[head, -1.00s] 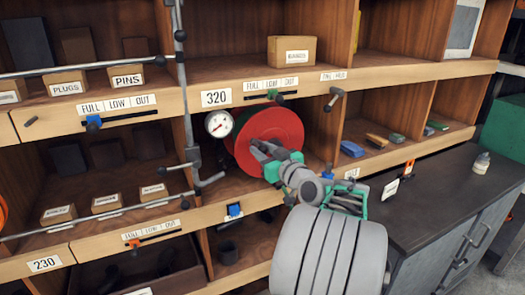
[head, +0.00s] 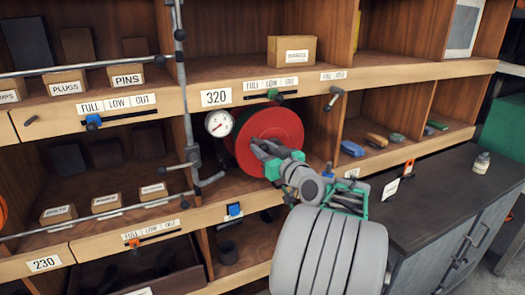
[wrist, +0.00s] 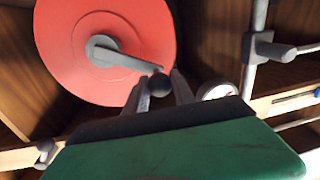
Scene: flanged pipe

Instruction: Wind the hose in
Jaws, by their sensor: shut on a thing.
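A red hose reel (head: 284,124) sits in the middle shelf bay, right of a round gauge (head: 219,124). It also fills the upper left of the wrist view (wrist: 75,75). A grey crank arm (wrist: 128,57) runs from the reel's hub to a dark round knob (wrist: 160,84). My gripper (head: 259,148) is in front of the reel's lower left part. In the wrist view my gripper (wrist: 159,88) has one finger on each side of the knob and is shut on it. I cannot make out the hose itself.
A grey vertical pipe (head: 187,100) with a lever handle stands left of the gauge. Boxes such as the PINS box (head: 127,75) stand on the left shelves. A dark cabinet top (head: 430,200) at the right carries a small white bottle (head: 481,162).

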